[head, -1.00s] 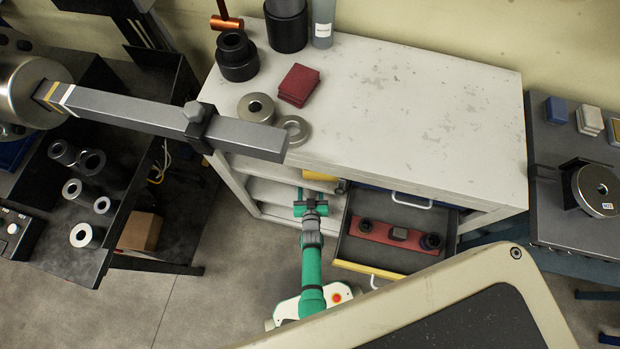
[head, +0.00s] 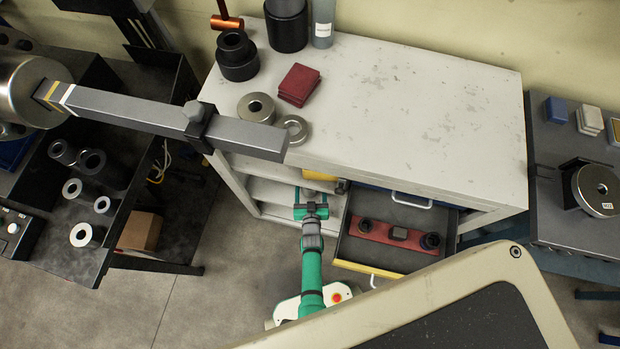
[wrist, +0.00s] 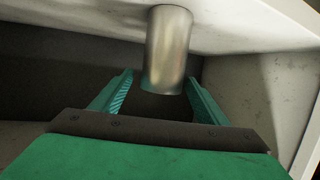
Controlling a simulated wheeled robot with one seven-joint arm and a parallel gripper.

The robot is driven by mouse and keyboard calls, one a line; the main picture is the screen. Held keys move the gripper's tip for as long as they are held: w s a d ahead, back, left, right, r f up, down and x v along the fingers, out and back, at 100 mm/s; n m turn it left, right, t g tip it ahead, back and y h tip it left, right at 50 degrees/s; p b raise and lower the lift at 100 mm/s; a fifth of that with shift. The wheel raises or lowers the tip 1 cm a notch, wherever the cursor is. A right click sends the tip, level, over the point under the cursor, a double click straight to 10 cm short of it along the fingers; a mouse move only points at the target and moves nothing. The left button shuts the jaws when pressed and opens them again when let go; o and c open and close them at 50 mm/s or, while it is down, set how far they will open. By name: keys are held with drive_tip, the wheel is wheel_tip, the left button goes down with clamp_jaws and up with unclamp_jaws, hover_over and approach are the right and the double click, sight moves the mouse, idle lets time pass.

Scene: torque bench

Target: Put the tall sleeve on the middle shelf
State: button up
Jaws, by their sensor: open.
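A plain metal cylinder, which looks like the tall sleeve (wrist: 168,50), shows in the wrist view at the far end of my gripper. My gripper (wrist: 158,92) is open, with one green finger on each side of the sleeve's lower end in the picture. I see a gap beside the sleeve, and cannot tell whether either finger touches it. In the head view my gripper (head: 311,202) is at the open front of the white cabinet (head: 420,110), by its pale shelves (head: 270,192). The sleeve cannot be made out there.
An open drawer (head: 365,250) with a red tool holder juts out just right of my arm. A pale side panel (wrist: 262,95) stands close on the right in the wrist view. A grey bar (head: 170,110) reaches over the cabinet's left end.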

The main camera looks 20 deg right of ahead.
drive_tip(key=v, duration=1)
drive_tip(key=shift+s+r, duration=0.2)
drive_tip(key=shift+s, duration=0.1)
drive_tip(key=s+a+r+n+t+y, duration=0.1)
drive_tip(key=s+a+r, duration=0.3)
drive_tip(key=s+r, duration=0.3)
drive_tip(key=s+a+r+n+y, duration=0.1)
drive_tip(key=s+a+r, duration=0.35)
drive_tip(key=r, duration=0.45)
drive_tip(key=s+a+r+n+y, duration=0.1)
drive_tip(key=s+r, duration=0.2)
drive_tip(key=r, duration=0.7)
drive_tip(key=s+a+r+y, duration=0.1)
drive_tip(key=s+a+r, duration=0.1)
drive_tip(key=r, duration=0.9)
drive_tip(key=shift+s+n+t+y, duration=0.3)
drive_tip(key=shift+s+n+y, duration=0.1)
drive_tip(key=shift+r, duration=0.15)
